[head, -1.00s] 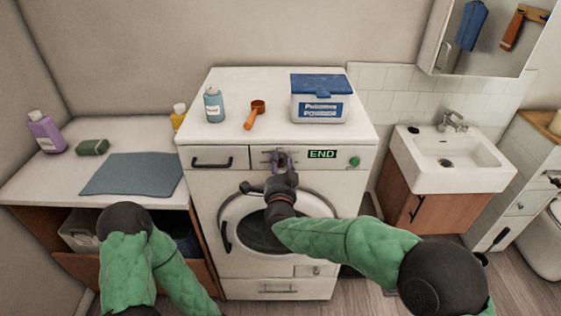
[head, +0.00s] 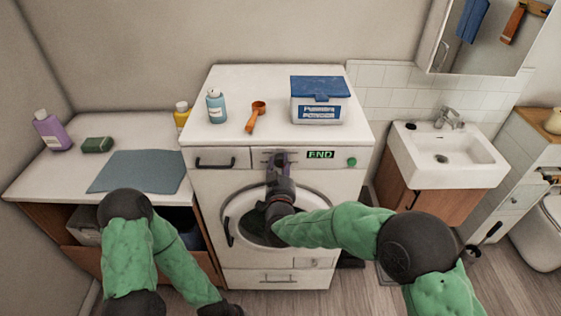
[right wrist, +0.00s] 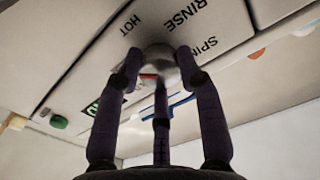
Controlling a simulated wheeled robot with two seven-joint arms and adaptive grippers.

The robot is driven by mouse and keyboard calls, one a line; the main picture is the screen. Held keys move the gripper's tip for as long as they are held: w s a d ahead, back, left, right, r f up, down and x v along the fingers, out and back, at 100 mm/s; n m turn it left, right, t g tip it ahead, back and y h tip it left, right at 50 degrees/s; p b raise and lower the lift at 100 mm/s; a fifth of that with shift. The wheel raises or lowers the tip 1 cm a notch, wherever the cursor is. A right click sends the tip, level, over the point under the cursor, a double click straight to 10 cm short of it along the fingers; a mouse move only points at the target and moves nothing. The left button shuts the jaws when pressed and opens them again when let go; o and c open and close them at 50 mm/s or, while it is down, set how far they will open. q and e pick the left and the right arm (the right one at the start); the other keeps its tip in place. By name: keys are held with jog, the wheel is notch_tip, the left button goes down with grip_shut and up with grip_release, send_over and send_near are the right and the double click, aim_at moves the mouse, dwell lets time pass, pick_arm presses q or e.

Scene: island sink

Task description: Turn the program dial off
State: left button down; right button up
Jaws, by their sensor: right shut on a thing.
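The white washing machine (head: 212,185) stands in the middle of the head view. Its program dial is on the front panel, hidden there behind my right gripper (head: 278,160). In the right wrist view the round, pale dial (right wrist: 158,56) sits between the fingers of my right gripper (right wrist: 160,75), which are closed around it. The words HOT, RINSE and SPIN are printed around the dial. A small coloured mark shows on the dial, but its exact setting cannot be told. My left arm hangs low at the left; its fingers are out of view.
A green END display (head: 320,154) and green button (head: 351,162) are right of the dial. A blue bottle (head: 216,105), orange scoop (head: 256,116) and powder box (head: 318,108) stand on the machine. A counter (head: 50,180) is left, a sink (head: 447,155) right.

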jog(key=n+p, duration=0.3)
jog(key=n, duration=0.3)
jog(key=shift+n, duration=0.3)
jog(key=n+p, duration=0.2)
jog(key=n, duration=0.4)
jog(key=shift+p, duration=0.35)
jog(key=n+p, duration=0.2)
jog(key=n, duration=0.4)
jog(key=shift+n, duration=0.3)
jog(key=n+p, duration=0.1)
jog(key=n, duration=0.2)
jog(key=shift+f+n, duration=0.1)
jog(key=shift+n, duration=0.2)
jog(key=shift+n+p, duration=0.7)
jog(key=shift+n, duration=1)
jog(key=o, duration=1.1)
jog(key=shift+o, duration=0.2)
jog(key=shift+s, duration=0.1)
